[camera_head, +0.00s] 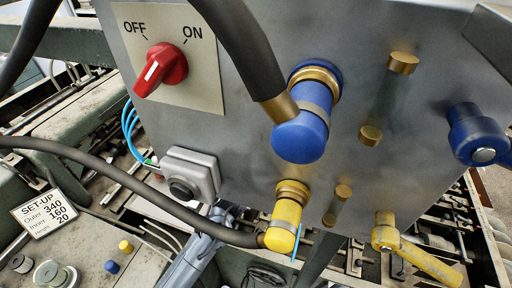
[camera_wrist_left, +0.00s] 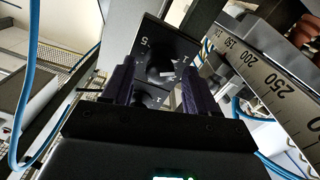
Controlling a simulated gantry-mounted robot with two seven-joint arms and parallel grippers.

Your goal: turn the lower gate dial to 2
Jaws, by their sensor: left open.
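In the left wrist view, a black plate (camera_wrist_left: 178,48) with white numerals stands beyond my left gripper (camera_wrist_left: 155,88). A dark dial (camera_wrist_left: 160,68) with a pale mark sits on the plate, seen between the fingers. A second dark round part (camera_wrist_left: 148,98) shows lower down, close to the gripper body and partly hidden by it. I cannot tell which numeral either dial points to. My left gripper is open, its two dark fingers on either side of these parts; contact is not clear. My right gripper is in neither view.
A white scale (camera_wrist_left: 262,80) runs along the right in the wrist view, with blue hoses nearby. In the head view, a grey panel (camera_head: 235,160) carries a red OFF/ON switch (camera_head: 160,70), blue fittings and yellow fittings. A SET-UP card (camera_head: 45,212) lies at lower left.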

